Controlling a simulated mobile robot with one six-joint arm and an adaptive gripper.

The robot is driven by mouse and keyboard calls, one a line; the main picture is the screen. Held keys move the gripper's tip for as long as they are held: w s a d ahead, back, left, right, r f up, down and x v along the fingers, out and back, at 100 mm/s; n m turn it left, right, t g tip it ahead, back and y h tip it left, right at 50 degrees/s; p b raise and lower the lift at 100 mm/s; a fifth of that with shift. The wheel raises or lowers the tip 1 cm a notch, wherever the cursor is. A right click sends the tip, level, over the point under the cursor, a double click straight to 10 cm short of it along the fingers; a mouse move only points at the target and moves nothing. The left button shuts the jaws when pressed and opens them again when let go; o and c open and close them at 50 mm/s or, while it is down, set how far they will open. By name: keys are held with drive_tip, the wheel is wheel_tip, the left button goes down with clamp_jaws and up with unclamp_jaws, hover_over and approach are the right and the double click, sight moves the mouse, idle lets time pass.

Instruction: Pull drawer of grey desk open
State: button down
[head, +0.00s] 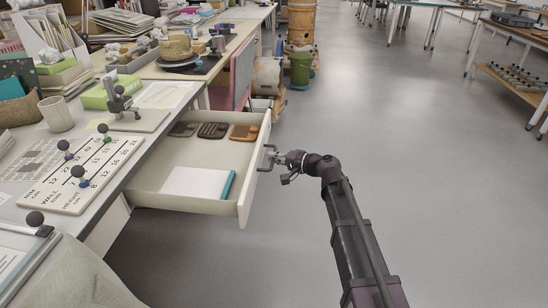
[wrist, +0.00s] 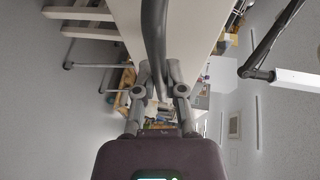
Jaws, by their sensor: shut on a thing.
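The drawer (head: 200,160) of the grey desk (head: 120,175) stands pulled out in the head view, with its inside showing. It holds a white paper stack with a teal edge and several brown pieces. My gripper (head: 276,158) is at the drawer's front panel, on its outer side. It is shut on the drawer handle (head: 268,158). In the wrist view the handle (wrist: 154,40) is a dark bar running between my gripper's fingers (wrist: 158,80). The fingers hide part of the handle.
The desk top carries a lettered board with dark knobs (head: 80,172), a cup (head: 56,113) and a green box (head: 108,92). Beyond the drawer stand a green bin (head: 300,68) and wooden barrels (head: 301,25). The grey floor (head: 430,150) to the right is clear.

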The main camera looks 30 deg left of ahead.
drive_tip(key=shift+w+a, duration=0.1)
drive_tip(key=shift+w, duration=0.05)
drive_tip(key=c, duration=0.7)
unclamp_jaws()
